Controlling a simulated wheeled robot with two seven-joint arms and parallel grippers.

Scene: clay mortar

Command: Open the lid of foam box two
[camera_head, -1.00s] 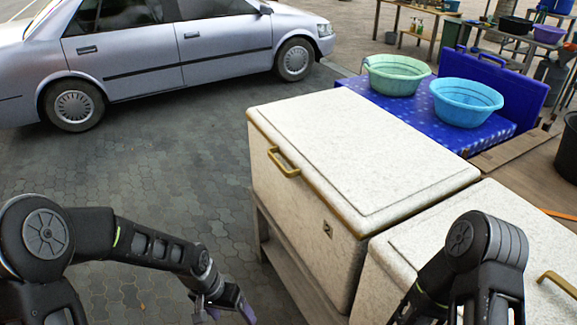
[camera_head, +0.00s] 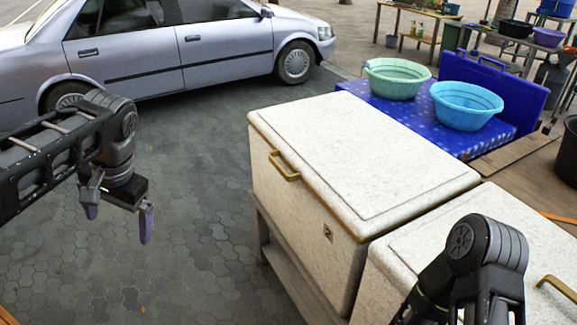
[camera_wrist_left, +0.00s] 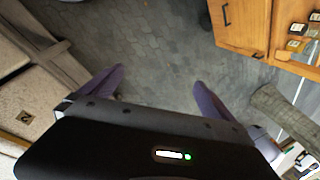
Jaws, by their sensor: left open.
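Foam box two (camera_head: 300,222) is the white speckled box with a small "2" label on its front. Its lid (camera_head: 365,160) is closed flat on top. A brass handle (camera_head: 284,168) sits on the lid's left front side. My left gripper (camera_head: 118,214) is open and empty, over the paving well left of the box, its fingers pointing down. In the left wrist view, the box with its label (camera_wrist_left: 24,117) shows at the left edge, apart from the open left gripper (camera_wrist_left: 157,84). My right arm stands at lower right; its gripper is out of view.
A second white box (camera_head: 520,225) with a brass handle stands right of box two. Behind are a green basin (camera_head: 395,78) and a blue basin (camera_head: 465,104). A silver car (camera_head: 170,50) is parked at the back. Paving between is clear. The wrist view shows a wooden cabinet (camera_wrist_left: 243,22).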

